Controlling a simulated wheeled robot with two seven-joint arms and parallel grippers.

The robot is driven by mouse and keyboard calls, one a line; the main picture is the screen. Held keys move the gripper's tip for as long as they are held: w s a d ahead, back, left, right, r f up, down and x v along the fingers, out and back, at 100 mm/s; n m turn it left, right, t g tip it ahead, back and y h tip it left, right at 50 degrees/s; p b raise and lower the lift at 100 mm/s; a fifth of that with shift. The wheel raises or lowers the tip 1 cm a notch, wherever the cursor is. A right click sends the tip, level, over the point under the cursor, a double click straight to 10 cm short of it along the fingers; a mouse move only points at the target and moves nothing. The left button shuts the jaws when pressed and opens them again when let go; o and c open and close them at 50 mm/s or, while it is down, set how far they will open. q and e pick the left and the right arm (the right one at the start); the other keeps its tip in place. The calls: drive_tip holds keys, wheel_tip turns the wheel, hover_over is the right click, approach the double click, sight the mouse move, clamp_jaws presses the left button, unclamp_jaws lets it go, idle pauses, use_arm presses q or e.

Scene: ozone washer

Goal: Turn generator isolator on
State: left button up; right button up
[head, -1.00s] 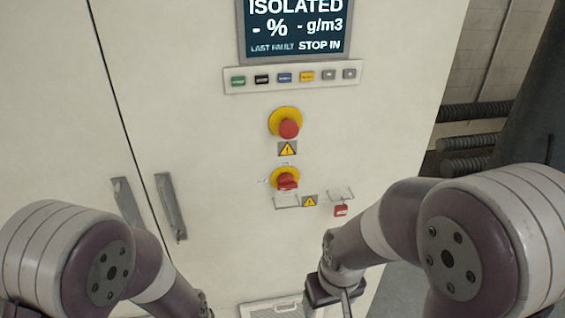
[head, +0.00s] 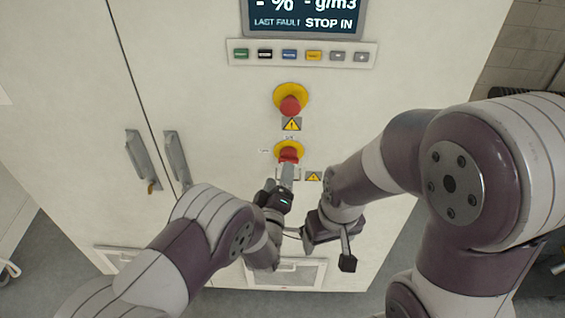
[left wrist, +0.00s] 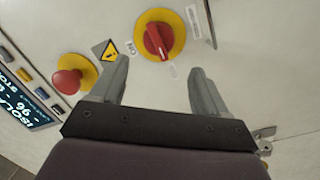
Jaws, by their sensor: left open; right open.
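The generator isolator is a red rotary knob on a yellow disc (head: 289,152), on the cream cabinet front below the red emergency stop button (head: 291,103). In the left wrist view the isolator (left wrist: 158,38) shows its bar slanted, with an ON label to its left. My left gripper (head: 287,174) is just below the knob in the head view. In the left wrist view its open fingers (left wrist: 158,75) point at the panel, short of the knob, with nothing between them. My right gripper (head: 328,250) is open and empty, lower and to the right.
The display (head: 305,15) reads STOP IN, with a button row (head: 302,54) below it. Door handles (head: 178,158) are at left. A vent (head: 290,275) is below the grippers.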

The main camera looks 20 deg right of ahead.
sight(287, 159)
use_arm(q)
drive_tip(key=x, duration=0.2)
drive_tip(key=d+x, duration=0.1)
drive_tip(key=x, duration=0.1)
drive_tip(key=b+x, duration=0.1)
drive_tip(key=x, duration=0.2)
drive_tip(key=shift+s+d+f, duration=0.15)
drive_tip(key=shift+s+f, duration=0.1)
drive_tip(key=shift+w+a+r, duration=0.1)
drive_tip(key=shift+a+r, duration=0.1)
drive_tip(key=shift+a, duration=0.2)
drive_tip(key=shift+d, duration=0.15)
drive_tip(key=shift+c, duration=0.9)
drive_tip(key=shift+d, duration=0.15)
drive_tip(key=c, duration=0.9)
drive_tip(key=shift+o, duration=0.2)
drive_tip(key=shift+f, duration=0.1)
use_arm(e)
drive_tip(key=shift+w+d+f, duration=0.1)
drive_tip(key=shift+d+f, duration=0.2)
drive_tip(key=shift+f, duration=0.2)
drive_tip(key=shift+w+d+f, duration=0.1)
drive_tip(key=shift+d+f, duration=0.2)
drive_tip(key=shift+f, duration=0.2)
